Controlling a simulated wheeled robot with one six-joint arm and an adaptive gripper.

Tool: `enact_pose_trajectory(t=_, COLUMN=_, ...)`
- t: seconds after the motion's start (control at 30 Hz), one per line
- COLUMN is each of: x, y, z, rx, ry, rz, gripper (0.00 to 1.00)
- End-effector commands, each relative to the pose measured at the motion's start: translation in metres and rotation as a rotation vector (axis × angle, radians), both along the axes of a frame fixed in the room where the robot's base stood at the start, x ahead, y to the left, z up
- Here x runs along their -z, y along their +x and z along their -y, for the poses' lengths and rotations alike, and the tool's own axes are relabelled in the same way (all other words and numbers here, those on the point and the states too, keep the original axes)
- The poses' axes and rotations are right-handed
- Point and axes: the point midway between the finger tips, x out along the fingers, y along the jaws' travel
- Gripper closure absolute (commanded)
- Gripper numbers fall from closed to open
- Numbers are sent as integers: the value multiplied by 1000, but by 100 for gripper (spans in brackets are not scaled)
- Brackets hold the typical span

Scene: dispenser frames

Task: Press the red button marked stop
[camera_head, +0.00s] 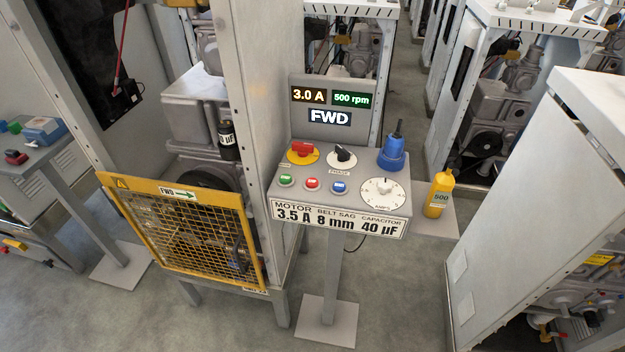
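A grey control panel (322,160) on a post stands at the middle of the head view. Its front row holds a green button (286,181), a red button (311,184) and a blue button (339,187), left to right. The small labels by the buttons are too small to read. Behind them are a red switch handle on a yellow disc (303,153) and a black rotary knob (343,154). The display (328,108) above reads 3.0 A, 500 rpm and FWD. My gripper is not in view.
A white amps dial (382,191) and a blue tool (393,152) sit at the panel's right. A yellow bottle (438,195) stands on a side shelf. A yellow mesh guard (185,232) is at left, a white cabinet (540,190) at right. Floor in front is clear.

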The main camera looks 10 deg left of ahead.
Motion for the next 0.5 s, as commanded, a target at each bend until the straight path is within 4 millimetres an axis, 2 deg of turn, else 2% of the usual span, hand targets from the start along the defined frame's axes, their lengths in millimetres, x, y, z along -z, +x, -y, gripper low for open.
enact_pose_trajectory(t=0.03, x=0, y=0, z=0, rx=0, ry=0, rz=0, gripper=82)
enact_pose_trajectory(t=0.1, x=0, y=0, z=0, rx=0, ry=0, rz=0, gripper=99)
enact_pose_trajectory(t=0.5, x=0, y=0, z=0, rx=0, ry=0, rz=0, gripper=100)
